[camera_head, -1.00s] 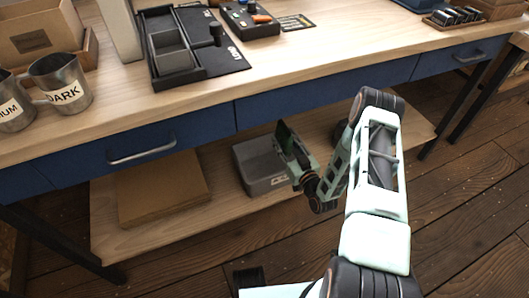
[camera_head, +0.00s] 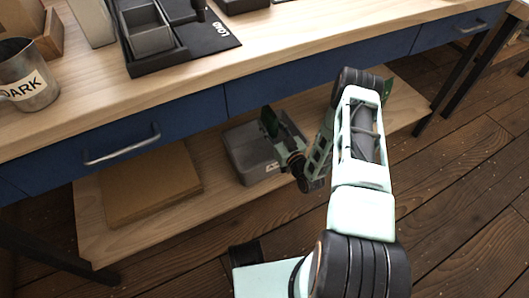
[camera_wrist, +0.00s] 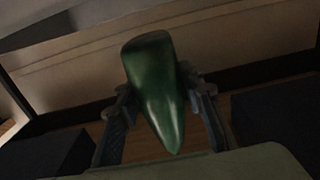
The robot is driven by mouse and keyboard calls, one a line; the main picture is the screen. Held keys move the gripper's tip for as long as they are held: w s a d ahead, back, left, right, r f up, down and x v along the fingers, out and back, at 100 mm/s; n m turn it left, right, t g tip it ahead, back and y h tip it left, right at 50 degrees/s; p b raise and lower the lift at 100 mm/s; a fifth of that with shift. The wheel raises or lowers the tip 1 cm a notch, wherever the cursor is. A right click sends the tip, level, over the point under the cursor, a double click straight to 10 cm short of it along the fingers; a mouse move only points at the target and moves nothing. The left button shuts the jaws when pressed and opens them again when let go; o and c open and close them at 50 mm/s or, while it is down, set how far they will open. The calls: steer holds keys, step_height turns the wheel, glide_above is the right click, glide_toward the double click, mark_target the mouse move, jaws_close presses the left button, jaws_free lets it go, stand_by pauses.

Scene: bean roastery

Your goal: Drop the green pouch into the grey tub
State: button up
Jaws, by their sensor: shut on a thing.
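The green pouch (camera_wrist: 154,90) is held between the two fingers of my gripper (camera_wrist: 160,125) in the wrist view. In the head view the pouch (camera_head: 268,122) is a small dark green shape at the end of my gripper (camera_head: 278,135). The grey tub (camera_head: 240,155) stands on the lower shelf under the bench. My gripper and the pouch overlap the tub's right part in the head view, with the pouch near its upper rim. I cannot tell the exact height between pouch and tub. My gripper hides part of the tub.
A flat brown cardboard piece (camera_head: 150,185) lies on the lower shelf (camera_head: 205,215), left of the tub. The bench top with its blue drawers (camera_head: 130,140) overhangs the shelf. A metal mug (camera_head: 28,75) and a black tray (camera_head: 150,60) stand on the bench top.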

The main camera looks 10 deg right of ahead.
mark_target(269, 107)
steer(key=shift+f, duration=0.55)
steer(key=shift+r, duration=0.1)
steer(key=o, duration=1.3)
step_height(269, 107, up, 10)
steer(key=shift+f, duration=0.1)
steer(key=shift+a, duration=0.1)
